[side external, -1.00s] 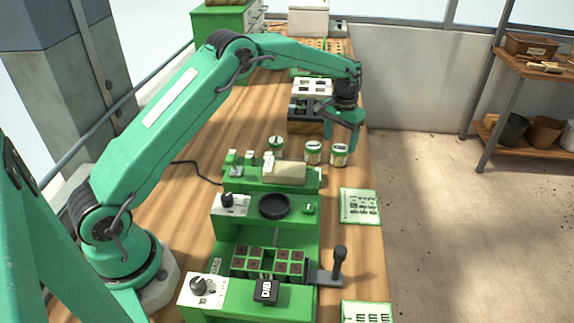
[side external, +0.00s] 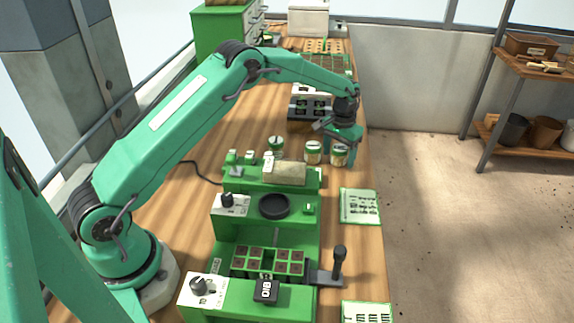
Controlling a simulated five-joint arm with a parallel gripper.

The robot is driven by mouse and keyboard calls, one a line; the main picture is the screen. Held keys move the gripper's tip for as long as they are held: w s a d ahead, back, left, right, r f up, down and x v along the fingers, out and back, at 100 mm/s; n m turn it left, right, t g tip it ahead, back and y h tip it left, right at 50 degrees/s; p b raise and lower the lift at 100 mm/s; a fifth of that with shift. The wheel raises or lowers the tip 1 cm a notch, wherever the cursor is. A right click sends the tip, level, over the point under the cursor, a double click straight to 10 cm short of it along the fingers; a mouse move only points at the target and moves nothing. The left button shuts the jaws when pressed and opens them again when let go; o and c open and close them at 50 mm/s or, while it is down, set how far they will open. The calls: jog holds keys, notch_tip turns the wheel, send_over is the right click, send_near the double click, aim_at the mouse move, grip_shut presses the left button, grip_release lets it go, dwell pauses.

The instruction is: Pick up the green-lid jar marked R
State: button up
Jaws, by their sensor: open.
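Three small jars with green-rimmed lids stand on the wooden bench: a left jar (side external: 276,143), a middle jar (side external: 313,153) and a right jar (side external: 338,157). The lid letters are too small to read, so I cannot tell which is marked R. My gripper (side external: 341,148) is open and low at the right jar, its fingers partly covering that jar's lid. I cannot tell whether the fingers touch it. The middle jar stands just left of the fingers.
The green seeder machine (side external: 228,258) stands in front of the jars, with a tan block (side external: 290,172) on its rear step. A dark box with white-topped parts (side external: 308,107) is behind the jars. A printed card (side external: 360,206) lies near the bench's right edge.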

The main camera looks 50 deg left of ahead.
aim_at(340, 149)
jog(key=c, duration=1.1)
jog(key=shift+r, duration=0.15)
jog(key=shift+r, duration=0.55)
jog(key=r, duration=0.3)
jog(key=shift+s+d+r, duration=0.1)
jog(key=shift+d, duration=0.15)
jog(key=s+d+r, duration=0.1)
jog(key=d+r, duration=0.1)
jog(key=d, duration=0.1)
jog(key=s+d+r, duration=0.2)
jog(key=d, duration=0.1)
jog(key=s+d+r, duration=0.2)
jog(key=d, duration=0.1)
jog(key=shift+s+d+r, duration=0.25)
jog(key=shift+d, duration=0.1)
